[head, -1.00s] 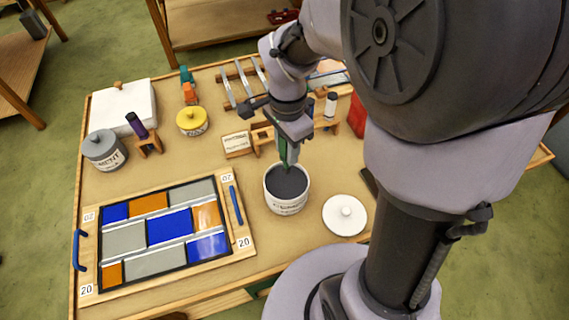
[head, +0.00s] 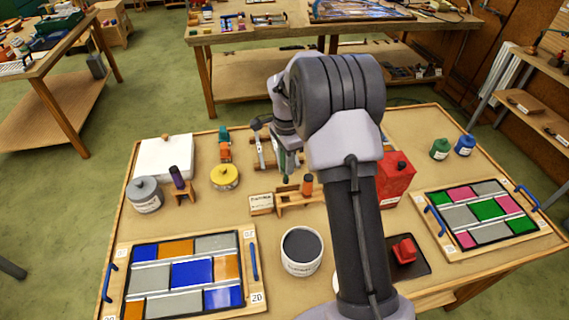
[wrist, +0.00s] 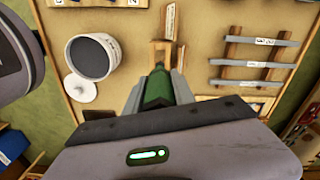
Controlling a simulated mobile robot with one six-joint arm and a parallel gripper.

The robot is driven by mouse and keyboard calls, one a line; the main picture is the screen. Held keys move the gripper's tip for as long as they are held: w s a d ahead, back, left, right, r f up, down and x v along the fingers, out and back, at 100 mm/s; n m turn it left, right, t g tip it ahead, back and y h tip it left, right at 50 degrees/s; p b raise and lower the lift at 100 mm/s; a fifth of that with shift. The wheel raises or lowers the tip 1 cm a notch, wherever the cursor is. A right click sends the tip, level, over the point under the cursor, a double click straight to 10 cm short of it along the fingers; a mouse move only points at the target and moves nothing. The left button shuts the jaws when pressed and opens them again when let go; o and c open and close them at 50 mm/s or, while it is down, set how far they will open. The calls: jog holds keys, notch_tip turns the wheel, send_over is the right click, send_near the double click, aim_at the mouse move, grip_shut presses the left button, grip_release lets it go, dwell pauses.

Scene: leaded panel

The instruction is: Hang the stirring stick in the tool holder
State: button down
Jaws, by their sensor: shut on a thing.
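My gripper (head: 286,168) is shut on the green stirring stick (wrist: 157,90), whose green part shows between the fingers in the wrist view. In the head view the stick (head: 285,177) points down, held just behind and above the wooden tool holder (head: 286,199). The holder also shows in the wrist view (wrist: 160,52), ahead of the fingertips. I cannot tell whether the stick touches it. An orange-topped tool (head: 307,184) stands at the holder's right end. The white pot of dark grey paste (head: 301,251) is in front of the holder, open at the top.
A rack of metal strips (wrist: 255,63) lies near the gripper. Leaded panels (head: 185,275) (head: 482,214) lie at both sides.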

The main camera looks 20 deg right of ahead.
notch_tip(320, 180, down, 14)
jog(key=b, duration=1)
jog(key=shift+r+b, duration=0.15)
jog(key=shift+b, duration=0.2)
jog(key=c, duration=1)
grip_release()
jog(key=shift+o, duration=0.2)
notch_tip(320, 180, up, 17)
jog(key=p, duration=0.4)
jog(key=shift+p, duration=0.4)
jog(key=shift+a+r, duration=0.1)
jog(key=shift+r, duration=0.2)
